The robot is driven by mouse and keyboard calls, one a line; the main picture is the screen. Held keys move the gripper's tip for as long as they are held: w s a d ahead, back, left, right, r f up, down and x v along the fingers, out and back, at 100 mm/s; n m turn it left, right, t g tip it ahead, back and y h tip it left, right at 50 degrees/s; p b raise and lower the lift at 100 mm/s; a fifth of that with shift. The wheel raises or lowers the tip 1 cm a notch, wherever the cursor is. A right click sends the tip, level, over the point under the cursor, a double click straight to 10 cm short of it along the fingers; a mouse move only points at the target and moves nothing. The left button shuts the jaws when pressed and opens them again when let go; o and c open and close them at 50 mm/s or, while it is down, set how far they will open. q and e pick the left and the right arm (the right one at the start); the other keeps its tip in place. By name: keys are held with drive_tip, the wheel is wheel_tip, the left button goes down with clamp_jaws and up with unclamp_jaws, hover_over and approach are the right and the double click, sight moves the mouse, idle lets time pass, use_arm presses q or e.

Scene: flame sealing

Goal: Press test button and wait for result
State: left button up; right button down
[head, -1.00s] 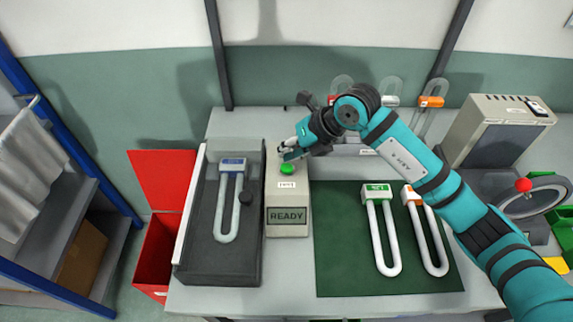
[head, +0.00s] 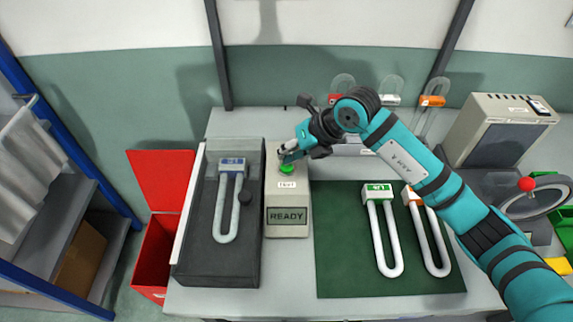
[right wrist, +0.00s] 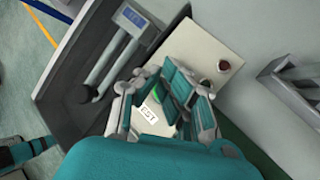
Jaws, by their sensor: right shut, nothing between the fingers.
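The tester is a beige box with a green button (head: 287,169), a TEST label (head: 286,184) and a screen (head: 287,215) that reads READY. My right gripper (head: 284,156) is shut and empty, its fingertips at or just above the far edge of the green button; I cannot tell whether they touch it. In the right wrist view the fingers partly hide the green button (right wrist: 138,95). A U-shaped tube with a blue-labelled head (head: 229,200) lies in the dark tray (head: 215,262) left of the tester.
A green mat (head: 340,275) right of the tester holds a green-headed U-tube (head: 384,230) and an orange-headed one (head: 427,235). A red bin (head: 155,255) stands at left. A rack with several U-tubes is behind my right arm. A beige machine (head: 500,130) stands at right.

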drive_tip(key=shift+f+b, duration=0.4)
drive_tip(key=shift+f, duration=0.15)
drive_tip(key=shift+r, duration=0.15)
drive_tip(key=shift+r+p, duration=0.6)
drive_tip(key=shift+r, duration=0.3)
wheel_tip(320, 180, up, 6)
drive_tip(key=p, duration=0.3)
idle(0.3)
idle(0.8)
